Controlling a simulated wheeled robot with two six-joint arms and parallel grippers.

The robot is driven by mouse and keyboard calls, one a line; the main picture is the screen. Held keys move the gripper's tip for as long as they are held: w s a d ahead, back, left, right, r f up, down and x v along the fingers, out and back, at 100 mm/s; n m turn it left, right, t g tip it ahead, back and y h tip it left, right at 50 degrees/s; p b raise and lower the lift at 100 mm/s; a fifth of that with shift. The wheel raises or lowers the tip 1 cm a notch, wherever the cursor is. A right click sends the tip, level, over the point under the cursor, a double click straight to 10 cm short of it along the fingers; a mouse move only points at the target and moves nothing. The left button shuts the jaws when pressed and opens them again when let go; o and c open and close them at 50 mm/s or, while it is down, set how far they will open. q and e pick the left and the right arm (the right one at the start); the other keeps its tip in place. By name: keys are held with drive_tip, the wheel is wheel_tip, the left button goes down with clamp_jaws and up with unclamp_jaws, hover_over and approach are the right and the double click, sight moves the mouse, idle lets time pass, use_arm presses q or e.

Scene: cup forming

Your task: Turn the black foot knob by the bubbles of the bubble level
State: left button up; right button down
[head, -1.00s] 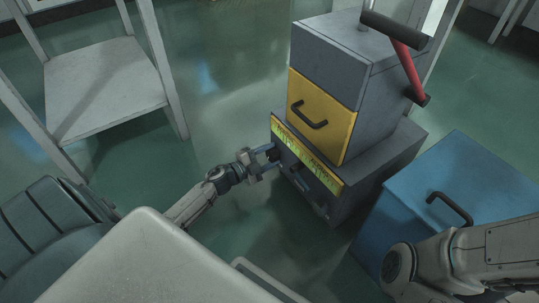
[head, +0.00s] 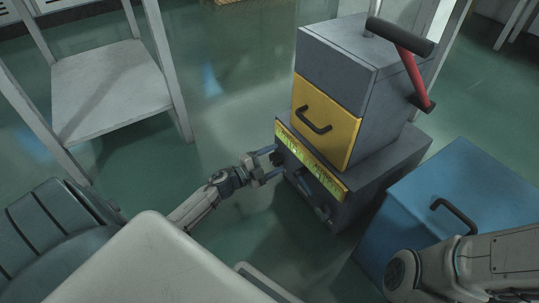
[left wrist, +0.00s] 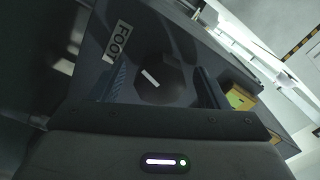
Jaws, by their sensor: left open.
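The black foot knob (left wrist: 170,80) shows in the left wrist view as a dark, faceted round knob with a white mark. A "FOOT" label (left wrist: 117,42) is on the grey panel beside it. My left gripper (left wrist: 163,84) is open, with one finger on each side of the knob; I cannot tell whether they touch it. In the head view my left gripper (head: 270,164) is at the left end of the machine's low front. The yellow-green bubble level strip (head: 312,160) runs along the base's front edge; its bubbles are too small to read. My right gripper is out of view.
The grey machine (head: 385,165) has a yellow front panel (head: 325,118) with a black handle and a red-and-black lever (head: 412,68) on top. A blue box (head: 465,185) stands at its right. Open floor lies between.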

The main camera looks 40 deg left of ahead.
use_arm(q)
drive_tip(key=p+v, duration=0.4)
drive_tip(key=v, duration=0.6)
drive_tip(key=shift+s+a, duration=0.15)
drive_tip(key=shift+s, duration=0.15)
